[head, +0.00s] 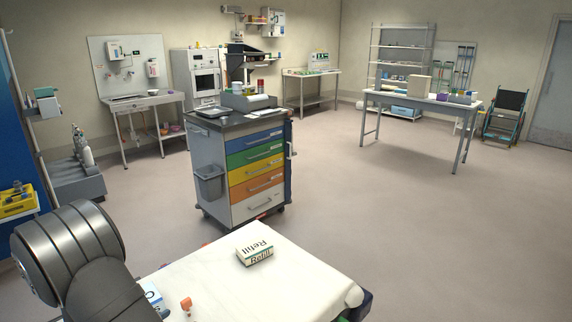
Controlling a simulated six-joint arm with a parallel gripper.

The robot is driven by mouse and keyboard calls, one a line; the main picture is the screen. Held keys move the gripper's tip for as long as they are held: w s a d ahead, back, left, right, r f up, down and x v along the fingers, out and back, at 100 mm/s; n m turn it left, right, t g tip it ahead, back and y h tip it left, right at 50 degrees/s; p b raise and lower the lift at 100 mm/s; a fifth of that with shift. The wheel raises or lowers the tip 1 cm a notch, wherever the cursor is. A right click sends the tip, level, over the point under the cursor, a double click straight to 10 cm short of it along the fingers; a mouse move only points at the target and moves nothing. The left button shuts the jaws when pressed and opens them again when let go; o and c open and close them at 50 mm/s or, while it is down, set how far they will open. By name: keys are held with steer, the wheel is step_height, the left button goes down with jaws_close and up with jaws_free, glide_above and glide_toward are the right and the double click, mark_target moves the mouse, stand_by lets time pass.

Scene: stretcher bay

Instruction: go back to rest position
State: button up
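Dark grey links of my own arm fill the lower left corner of the head view. My gripper is not in view, so I cannot see whether it is open or holds anything. Below the arm is a stretcher with a white sheet (300,285). A white and green box marked "Refill" (255,251) lies on the sheet, apart from the visible arm links. A blue and white pack (153,297) lies close beside the arm and is partly hidden. A small orange item (186,304) is just right of it.
A cart with coloured drawers (257,172) stands just beyond the stretcher. A yellow bin (15,203) and gas cylinders (82,148) are at the left. A steel table (405,101) with boxes stands at the back right. The floor (430,230) on the right is clear.

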steer(key=s+d, duration=0.1)
steer(key=d, duration=0.6)
steer(key=shift+s, duration=0.3)
steer(key=shift+o, duration=0.2)
steer(key=shift+d, duration=0.1)
